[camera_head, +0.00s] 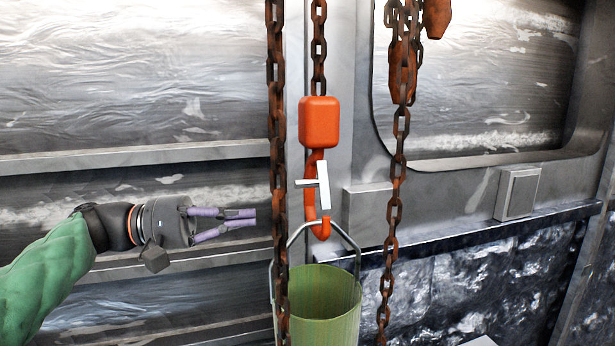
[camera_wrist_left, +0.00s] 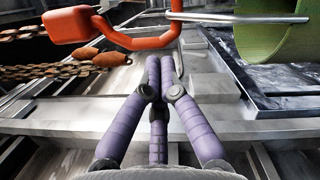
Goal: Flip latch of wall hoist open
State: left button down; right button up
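The wall hoist's orange block (camera_head: 319,122) hangs on a rusty chain, with an orange hook (camera_head: 311,208) below it. A pale metal latch (camera_head: 323,186) with a short tab pointing left lies across the hook's opening. A green bucket (camera_head: 330,300) hangs from the hook by its metal handle. My left gripper (camera_head: 255,217) is left of the hook at about its lower height, pointing right, apart from the latch. Its purple fingers meet at the tips with nothing between them. In the left wrist view, the fingers (camera_wrist_left: 160,65) point toward the hook (camera_wrist_left: 150,40). My right gripper is not in view.
A rusty chain (camera_head: 277,120) hangs between my left gripper and the hook. Another chain (camera_head: 396,200) hangs to the right of the bucket. Grey wall boxes (camera_head: 368,214) (camera_head: 517,194) are behind. The space left of the near chain is free around my left arm.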

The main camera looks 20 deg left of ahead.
aim_at(312, 186)
pick_arm(q)
jog(key=s+r, duration=0.1)
jog(key=s+r+m, duration=0.1)
jog(key=r, duration=0.1)
jog(key=shift+h, duration=0.3)
jog(key=shift+d, duration=0.15)
jog(key=p+x, duration=0.3)
jog(key=x, duration=0.7)
jog(key=shift+f, duration=0.1)
